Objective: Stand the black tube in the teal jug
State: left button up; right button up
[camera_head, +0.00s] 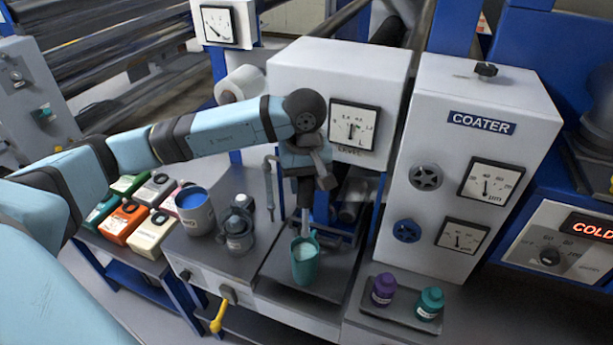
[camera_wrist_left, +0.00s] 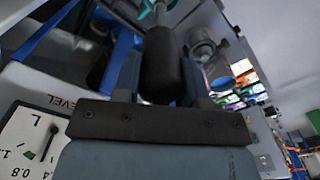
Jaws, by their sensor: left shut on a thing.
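The teal jug (camera_head: 304,268) stands upright on the dark work surface below the white machine, with something pale showing in its mouth. My left gripper (camera_head: 306,182) is above the jug and shut on the black tube (camera_head: 305,196). The tube hangs roughly upright, with a thin grey lower part reaching down to the jug's mouth. I cannot tell how far its lower end is inside the rim. In the left wrist view the tube's dark rounded end (camera_wrist_left: 162,66) sits between the fingers, and a bit of teal (camera_wrist_left: 154,9) shows beyond it. My right gripper is not in view.
A blue-topped can (camera_head: 197,214) and a grey lidded pot (camera_head: 237,236) stand left of the jug. Several coloured boxes (camera_head: 121,222) lie further left. A purple bottle (camera_head: 384,289) and a teal bottle (camera_head: 429,304) stand at the right. The coater cabinet (camera_head: 480,150) rises behind them.

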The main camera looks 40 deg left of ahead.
pick_arm(q)
jog(key=shift+s+a+f, duration=0.1)
jog(key=shift+s+f, duration=0.1)
jog(key=shift+f, duration=0.25)
jog(key=shift+f+b, duration=0.5)
jog(key=shift+f, duration=1.1)
jog(key=b, duration=0.6)
send_over(304, 235)
jog(key=f, duration=0.5)
jog(key=shift+w+a+f, duration=0.25)
jog(key=shift+w+f, duration=0.05)
jog(key=shift+w, duration=0.1)
notch_tip(304, 235, down, 7)
jog(key=b, duration=0.6)
jog(key=shift+r, duration=0.15)
jog(key=shift+f+b, duration=0.6)
jog(key=shift+f, duration=0.05)
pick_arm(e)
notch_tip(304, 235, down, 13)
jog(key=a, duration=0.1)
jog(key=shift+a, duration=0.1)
pick_arm(q)
jog(key=o, duration=0.9)
jog(key=shift+o, duration=0.2)
